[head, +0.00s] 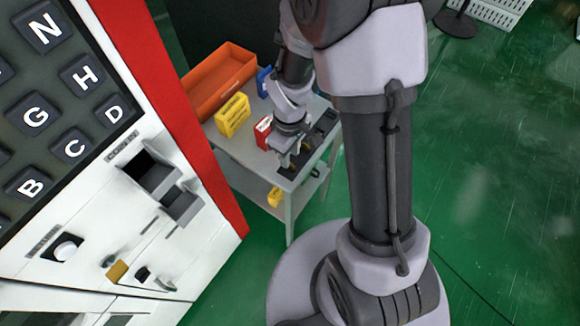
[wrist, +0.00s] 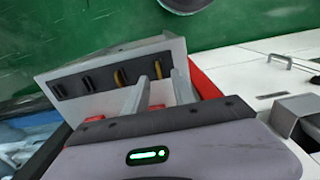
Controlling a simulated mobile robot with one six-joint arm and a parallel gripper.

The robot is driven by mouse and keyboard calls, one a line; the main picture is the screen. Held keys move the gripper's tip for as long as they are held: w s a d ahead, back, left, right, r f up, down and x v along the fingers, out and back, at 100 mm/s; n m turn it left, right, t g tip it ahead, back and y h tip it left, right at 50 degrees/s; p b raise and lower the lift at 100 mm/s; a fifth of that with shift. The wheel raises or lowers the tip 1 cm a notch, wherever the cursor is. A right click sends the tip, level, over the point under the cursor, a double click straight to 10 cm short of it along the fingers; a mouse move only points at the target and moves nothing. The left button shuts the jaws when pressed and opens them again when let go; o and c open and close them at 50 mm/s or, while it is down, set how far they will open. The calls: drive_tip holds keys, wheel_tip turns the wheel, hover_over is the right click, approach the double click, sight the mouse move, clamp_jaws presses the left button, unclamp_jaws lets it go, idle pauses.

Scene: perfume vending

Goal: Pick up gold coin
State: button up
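A black slotted holder (wrist: 72,86) lies along the grey table's edge in the wrist view. Gold coins stand on edge in its slots: one gold coin (wrist: 122,77) is left of my left finger, and another gold edge (wrist: 173,73) shows by my right fingertip. My gripper (wrist: 160,76) is open, its two grey fingers apart and pointing at the holder. I cannot tell whether a finger touches a coin. In the head view my gripper (head: 290,161) is low over the table beside the holder (head: 325,124); the coins are mostly hidden or too small there.
The table (head: 240,150) also bears an orange bin (head: 218,80), a yellow box (head: 233,115), a red box (head: 262,132) and a blue item (head: 264,82). The vending machine (head: 205,235), with a coin slot, stands close on the left. Green floor (head: 500,150) is open at right.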

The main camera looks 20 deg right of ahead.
wheel_tip(320, 180, down, 4)
drive_tip(key=shift+d+r+b, duration=0.1)
drive_tip(key=shift+b, duration=0.65)
drive_tip(key=shift+w, duration=0.1)
clamp_jaws()
drive_tip(key=shift+r, duration=0.1)
